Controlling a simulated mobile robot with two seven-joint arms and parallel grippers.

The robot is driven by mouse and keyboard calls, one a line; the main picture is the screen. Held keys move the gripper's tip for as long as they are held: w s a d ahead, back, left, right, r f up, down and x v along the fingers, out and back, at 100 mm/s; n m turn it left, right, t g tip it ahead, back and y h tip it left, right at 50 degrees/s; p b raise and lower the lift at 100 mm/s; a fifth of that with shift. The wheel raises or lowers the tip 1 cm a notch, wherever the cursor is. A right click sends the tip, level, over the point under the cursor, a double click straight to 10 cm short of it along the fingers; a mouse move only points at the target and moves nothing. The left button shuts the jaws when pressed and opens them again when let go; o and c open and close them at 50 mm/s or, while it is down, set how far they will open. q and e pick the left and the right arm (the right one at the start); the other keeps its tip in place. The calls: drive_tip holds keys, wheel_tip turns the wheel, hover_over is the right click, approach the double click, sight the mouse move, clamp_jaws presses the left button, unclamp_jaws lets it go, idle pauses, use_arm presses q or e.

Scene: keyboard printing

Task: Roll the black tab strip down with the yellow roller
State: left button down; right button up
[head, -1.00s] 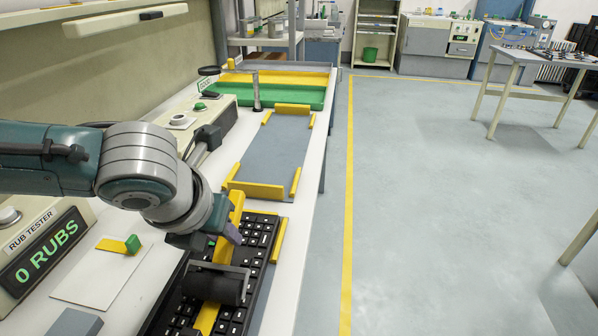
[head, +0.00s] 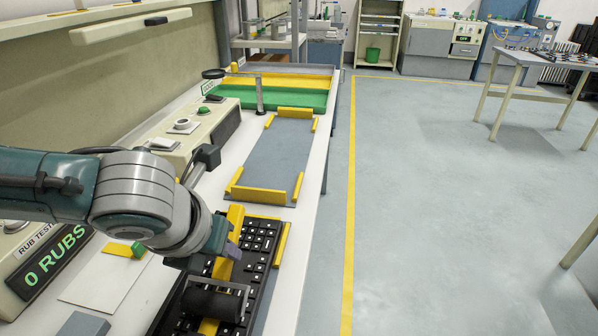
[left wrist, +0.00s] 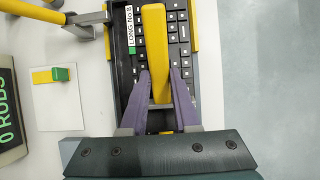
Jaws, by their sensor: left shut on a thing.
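My left gripper (head: 230,250) is shut on the yellow handle of the roller (head: 235,215). The purple fingers sit on both sides of the handle in the left wrist view (left wrist: 162,88). The roller's dark cylinder (head: 213,303) in its grey frame is over the near part of the black keyboard (head: 262,240); I cannot tell if it touches. The keyboard also shows in the left wrist view (left wrist: 180,45), with a white "LONG No 8" label at its side. I cannot pick out the black tab strip against the dark keys. My right gripper is not in view.
Yellow rails (head: 282,246) flank the keyboard. A white card with a yellow and green block (head: 137,249) lies left, beside the rub tester reading "0 RUBS" (head: 55,262). A grey plate with yellow stops (head: 275,150) and a green tray (head: 290,100) lie beyond.

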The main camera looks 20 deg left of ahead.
use_arm(q)
drive_tip(key=shift+s, duration=0.15)
drive_tip(key=shift+s+d+p, duration=0.25)
drive_tip(key=shift+s+p, duration=0.55)
drive_tip(key=shift+w+f, duration=0.1)
drive_tip(key=shift+w, duration=0.1)
idle(0.3)
drive_tip(key=shift+w+a+b, duration=0.25)
drive_tip(key=shift+w+b, duration=0.05)
drive_tip(key=shift+w, duration=0.45)
drive_tip(key=shift+w, duration=0.15)
idle(0.4)
drive_tip(key=shift+w+a+b, duration=0.2)
drive_tip(key=shift+w+b, duration=0.1)
drive_tip(key=shift+w, duration=0.35)
idle(0.5)
